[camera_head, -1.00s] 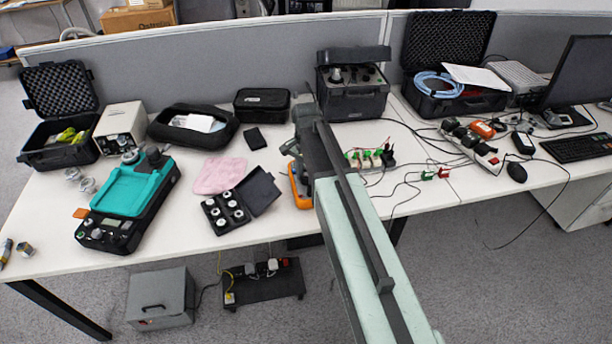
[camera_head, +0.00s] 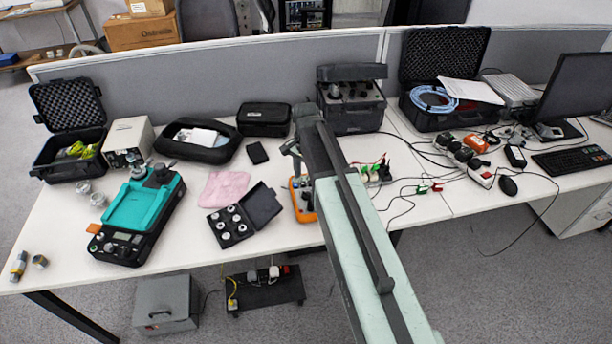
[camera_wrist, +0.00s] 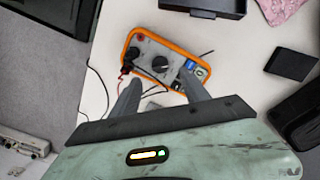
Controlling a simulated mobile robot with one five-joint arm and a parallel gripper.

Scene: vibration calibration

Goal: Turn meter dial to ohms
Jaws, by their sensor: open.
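The meter (camera_wrist: 146,35) has an orange rim and a grey face and lies on the white table in the wrist view. A round black dial (camera_wrist: 160,64) sits on its face; its pointer setting is too small to read. My gripper (camera_wrist: 160,80) is open, with its two fingers apart and reaching over the meter's near side, one on each side of the dial in the picture. I cannot tell their height above it. In the head view the meter (camera_head: 303,205) is largely hidden behind my arm.
A black accessory case (camera_head: 262,205), pink cloth (camera_head: 223,188) and teal device (camera_head: 140,205) lie left of the meter. Red and black leads (camera_wrist: 104,85) run beside it. A black box (camera_head: 352,112) stands behind; a power strip (camera_head: 470,150) lies right.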

